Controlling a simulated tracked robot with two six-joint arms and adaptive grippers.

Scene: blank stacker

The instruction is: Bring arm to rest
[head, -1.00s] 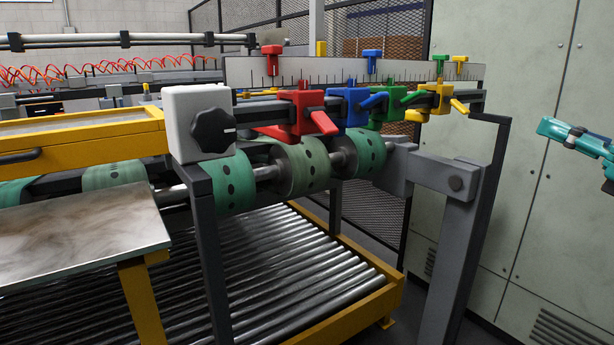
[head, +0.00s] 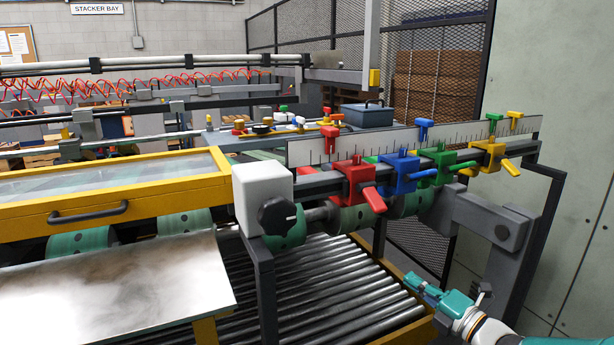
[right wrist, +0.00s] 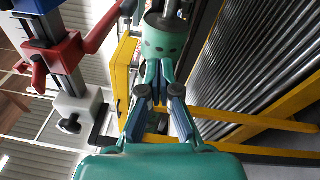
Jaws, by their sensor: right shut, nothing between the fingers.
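My right gripper (head: 415,284) is teal and shows at the lower right of the head view, beside the stacker frame and below the row of coloured clamps. Its fingers are shut and empty. In the right wrist view its two fingers (right wrist: 160,76) come together in front of a green roller (right wrist: 164,42), which lies beyond them. I cannot tell the gap between the fingertips and the roller. My left gripper is not in view.
Red (head: 355,182), blue (head: 398,176), green (head: 440,166) and yellow (head: 490,157) clamps sit on a rail along the ruler. A grey post (head: 528,245) stands close to my right arm. A roller conveyor (head: 330,290) lies below. A pale cabinet (head: 575,150) bounds the right side.

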